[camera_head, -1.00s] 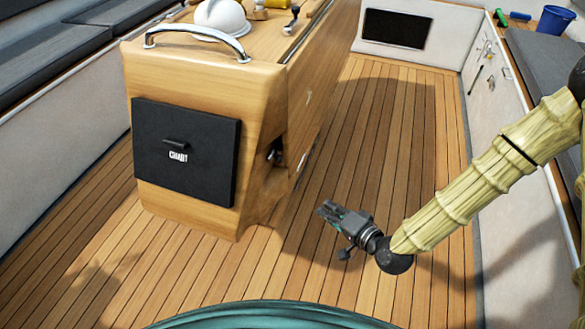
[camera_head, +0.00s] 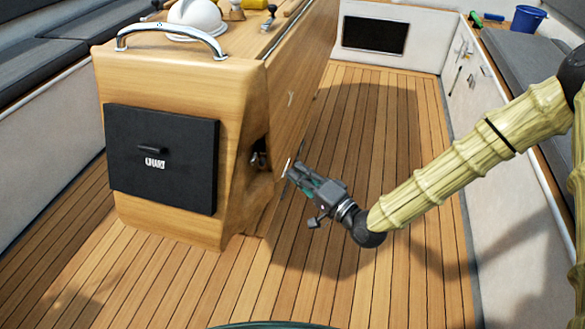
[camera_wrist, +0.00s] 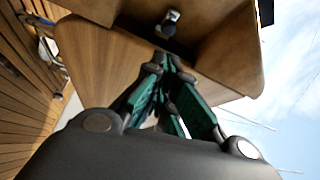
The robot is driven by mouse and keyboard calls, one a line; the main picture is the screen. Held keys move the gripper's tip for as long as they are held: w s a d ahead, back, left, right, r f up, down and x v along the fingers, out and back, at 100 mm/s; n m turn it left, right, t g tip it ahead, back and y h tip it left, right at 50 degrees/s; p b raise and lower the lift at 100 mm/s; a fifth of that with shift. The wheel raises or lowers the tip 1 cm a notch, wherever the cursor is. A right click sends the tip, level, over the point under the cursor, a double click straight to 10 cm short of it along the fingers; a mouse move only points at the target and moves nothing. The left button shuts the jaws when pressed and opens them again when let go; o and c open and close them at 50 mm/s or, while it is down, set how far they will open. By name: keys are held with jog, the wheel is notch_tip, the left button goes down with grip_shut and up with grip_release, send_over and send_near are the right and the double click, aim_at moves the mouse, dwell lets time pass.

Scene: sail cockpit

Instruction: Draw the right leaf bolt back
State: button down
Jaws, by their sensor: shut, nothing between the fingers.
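The wooden cockpit table (camera_head: 170,90) stands left of centre, and its right side faces my arm. A small dark and silver fitting (camera_head: 259,160), probably the right leaf bolt, sits in a dark recess near the table's front right corner. In the wrist view, a shiny metal and black knob (camera_wrist: 170,20) on brown wood, likely the same bolt, lies just beyond my fingertips. My gripper (camera_head: 291,171) is shut and empty, its tips close to the table's right side. In the wrist view its green-padded fingers (camera_wrist: 168,64) meet below the knob, seemingly apart from it.
A black chart box (camera_head: 162,185) is set in the table's front end, under a chrome grab rail (camera_head: 172,35). A white dome (camera_head: 195,15) stands on top. Slatted floor (camera_head: 370,120) is clear right of the table. Benches line both sides.

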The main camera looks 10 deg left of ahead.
aim_at(266, 149)
jog(key=x, duration=0.8)
jog(key=shift+w+a+b, duration=0.2)
jog(key=shift+a+b, duration=0.1)
